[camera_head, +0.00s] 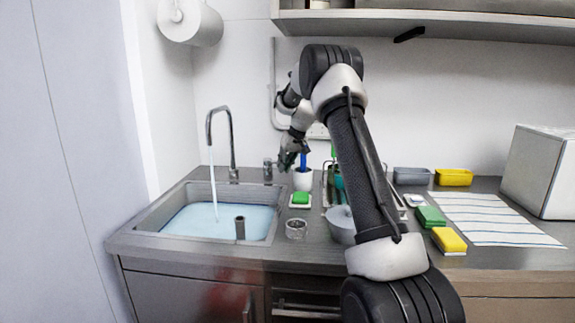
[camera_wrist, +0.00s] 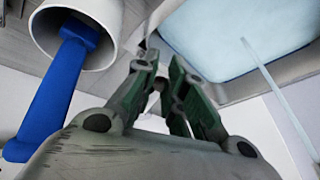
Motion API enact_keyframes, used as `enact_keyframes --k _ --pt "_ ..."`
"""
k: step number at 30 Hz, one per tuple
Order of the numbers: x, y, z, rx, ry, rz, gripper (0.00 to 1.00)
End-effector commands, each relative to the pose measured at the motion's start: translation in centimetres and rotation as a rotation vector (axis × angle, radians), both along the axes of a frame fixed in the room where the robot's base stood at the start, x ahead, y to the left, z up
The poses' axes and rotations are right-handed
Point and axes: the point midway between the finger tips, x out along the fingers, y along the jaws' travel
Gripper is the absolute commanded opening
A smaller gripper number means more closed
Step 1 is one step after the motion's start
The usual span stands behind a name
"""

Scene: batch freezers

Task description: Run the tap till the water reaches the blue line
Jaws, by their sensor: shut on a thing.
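The tap (camera_head: 231,140) stands behind the sink (camera_head: 150,222), and a thin stream of water (camera_head: 214,190) falls from its spout. Water (camera_head: 185,219) covers the sink floor. A blue line (camera_wrist: 236,78) shows along the water's edge in the wrist view; I cannot tell exactly how the water level stands against it. A grey upright tap handle (camera_head: 268,168) stands at the sink's back right corner. My gripper (camera_head: 283,160) is beside it, and its fingers (camera_wrist: 160,65) close together in the wrist view, shut on the handle, whose gripped part is mostly hidden.
A white cup (camera_head: 303,181) with a blue-handled brush (camera_wrist: 62,85) stands close to my gripper. A green sponge (camera_head: 300,198) on a dish and a small metal bowl (camera_head: 296,229) lie right of the sink. A grey standpipe (camera_head: 240,228) rises from the sink.

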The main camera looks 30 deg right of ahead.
Motion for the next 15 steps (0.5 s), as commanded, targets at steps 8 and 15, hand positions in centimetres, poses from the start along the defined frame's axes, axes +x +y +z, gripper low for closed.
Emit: enact_keyframes --k 8,15 --pt "0.3 3.7 0.0 -0.001 0.000 -0.210 0.00" --pt "1.2 6.5 0.0 -0.002 0.000 -0.394 0.00"
